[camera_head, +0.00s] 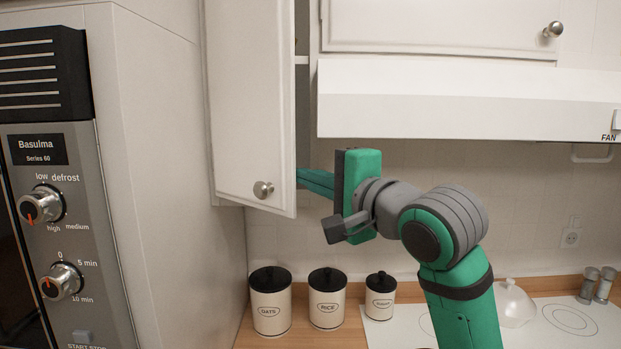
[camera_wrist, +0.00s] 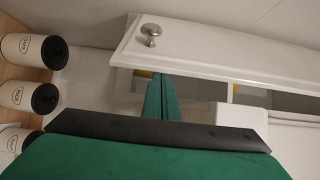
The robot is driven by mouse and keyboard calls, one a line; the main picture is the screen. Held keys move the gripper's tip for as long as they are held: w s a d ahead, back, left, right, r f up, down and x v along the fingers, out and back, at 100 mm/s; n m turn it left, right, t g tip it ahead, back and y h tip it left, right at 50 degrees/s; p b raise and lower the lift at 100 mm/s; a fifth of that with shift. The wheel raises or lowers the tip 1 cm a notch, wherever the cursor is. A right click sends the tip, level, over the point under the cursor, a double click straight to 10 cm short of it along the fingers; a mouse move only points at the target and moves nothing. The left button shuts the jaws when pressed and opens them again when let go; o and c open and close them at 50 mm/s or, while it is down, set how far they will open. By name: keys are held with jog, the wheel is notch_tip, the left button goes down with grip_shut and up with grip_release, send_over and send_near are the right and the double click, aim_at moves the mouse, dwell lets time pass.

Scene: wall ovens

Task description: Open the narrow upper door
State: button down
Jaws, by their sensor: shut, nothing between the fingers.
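The narrow upper door (camera_head: 250,95) is a white cabinet door, standing partly open at the upper left of centre in the head view. Its round metal knob (camera_head: 262,190) is near the lower edge. The door (camera_wrist: 215,52) and knob (camera_wrist: 151,33) also show in the wrist view. My gripper (camera_head: 308,179) is shut and empty, with its green fingers reaching behind the door's free edge at the cabinet opening. The fingertips are partly hidden by the door in the head view. In the wrist view the fingers (camera_wrist: 160,88) meet at the door's lower edge; I cannot tell whether they touch it.
A white range hood (camera_head: 450,103) and another cabinet door (camera_head: 430,25) are to the right. Several dark-lidded canisters (camera_head: 327,300) stand on the counter below. A tall oven unit (camera_head: 55,200) is at the left. The space in front of the narrow door looks clear.

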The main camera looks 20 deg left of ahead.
jog(key=s+a, duration=0.6)
jog(key=s, duration=0.5)
jog(key=shift+s, duration=0.2)
jog(key=shift+a, duration=0.1)
